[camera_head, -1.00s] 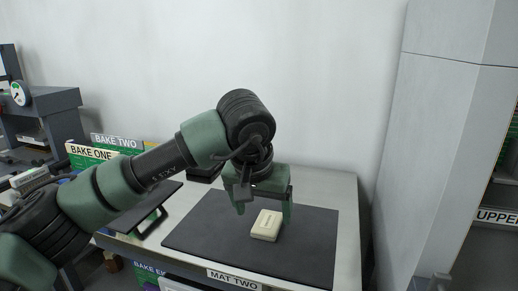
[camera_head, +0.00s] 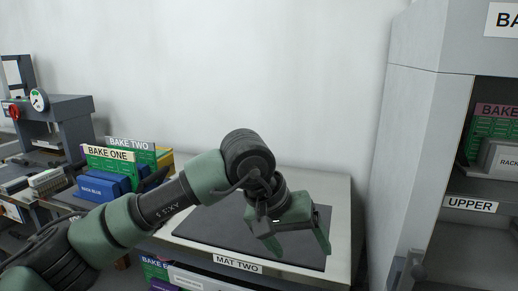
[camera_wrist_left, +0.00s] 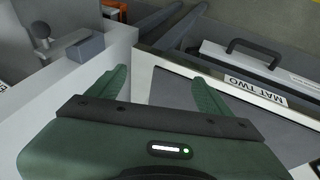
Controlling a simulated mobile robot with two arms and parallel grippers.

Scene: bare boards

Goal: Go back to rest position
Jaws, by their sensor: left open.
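My left gripper (camera_head: 298,241) is open and empty, held over the front right part of the dark mat (camera_head: 212,228) on the bench labelled MAT TWO. Its two green fingers are spread apart. In the left wrist view, the fingers (camera_wrist_left: 158,92) have nothing between them, and the MAT TWO label (camera_wrist_left: 255,90) shows at the right. The pale block seen earlier on the mat does not show now; my gripper and wrist cover that part of the mat. My right gripper is in neither view.
The BAKE ONE box (camera_head: 109,156) and BAKE TWO box (camera_head: 131,146) stand left of the bench, with blue boxes (camera_head: 97,187) beside them. A grey shelf unit labelled UPPER (camera_head: 470,204) stands at the right. A grey machine (camera_head: 60,120) is at the far left.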

